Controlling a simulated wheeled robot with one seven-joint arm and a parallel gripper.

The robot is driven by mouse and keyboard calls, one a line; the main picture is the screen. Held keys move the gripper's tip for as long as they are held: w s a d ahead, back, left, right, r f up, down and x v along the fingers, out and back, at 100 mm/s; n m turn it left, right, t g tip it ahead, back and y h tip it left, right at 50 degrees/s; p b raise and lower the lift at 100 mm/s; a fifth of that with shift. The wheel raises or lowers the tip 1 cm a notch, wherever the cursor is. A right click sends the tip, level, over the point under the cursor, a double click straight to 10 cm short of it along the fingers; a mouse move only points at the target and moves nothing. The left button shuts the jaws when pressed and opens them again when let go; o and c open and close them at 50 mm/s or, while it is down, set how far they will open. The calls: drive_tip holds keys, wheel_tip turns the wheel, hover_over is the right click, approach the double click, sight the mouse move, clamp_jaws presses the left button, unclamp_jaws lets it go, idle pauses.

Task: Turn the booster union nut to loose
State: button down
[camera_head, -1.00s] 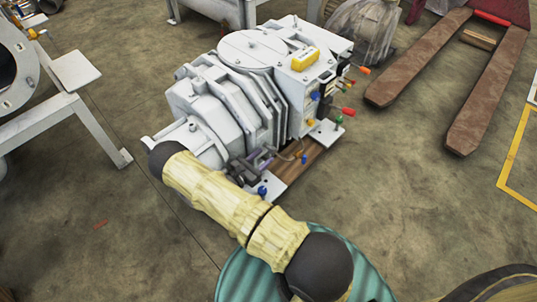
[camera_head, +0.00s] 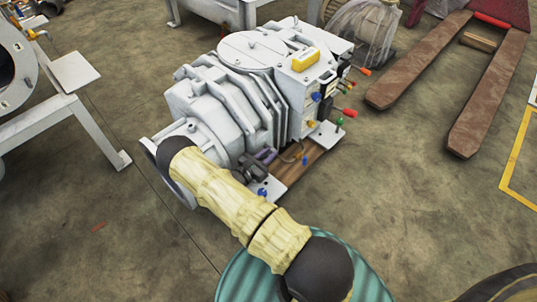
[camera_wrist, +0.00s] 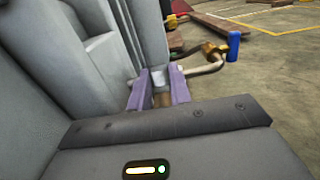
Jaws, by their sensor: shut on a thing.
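The vacuum pump unit (camera_head: 235,85) is a large grey ribbed machine on the floor. My gripper (camera_head: 269,158), with purple fingers, is at the pump's lower front side. In the wrist view my gripper (camera_wrist: 159,90) has its fingers on both sides of a small pale fitting, which I take to be the booster union nut (camera_wrist: 158,77). It is shut on this fitting. The fingers hide the fitting's sides, and a brownish part shows below it. In the head view the nut cannot be made out. A bent pipe (camera_wrist: 203,69) lies just beyond the fingers.
A brass fitting (camera_wrist: 212,50) and a blue cap (camera_wrist: 234,46) stand right of my fingers. Grey pump casing (camera_wrist: 85,70) is close on the left. Floor is free to the right, before the pallet jack (camera_head: 480,110).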

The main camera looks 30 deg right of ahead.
drive_tip(key=h+b, duration=0.2)
drive_tip(key=f+t+h+b, duration=0.1)
drive_tip(key=h+b, duration=0.1)
drive_tip(key=shift+a+t, duration=0.1)
drive_tip(key=shift+t, duration=0.2)
drive_tip(key=c, duration=1.3)
unclamp_jaws()
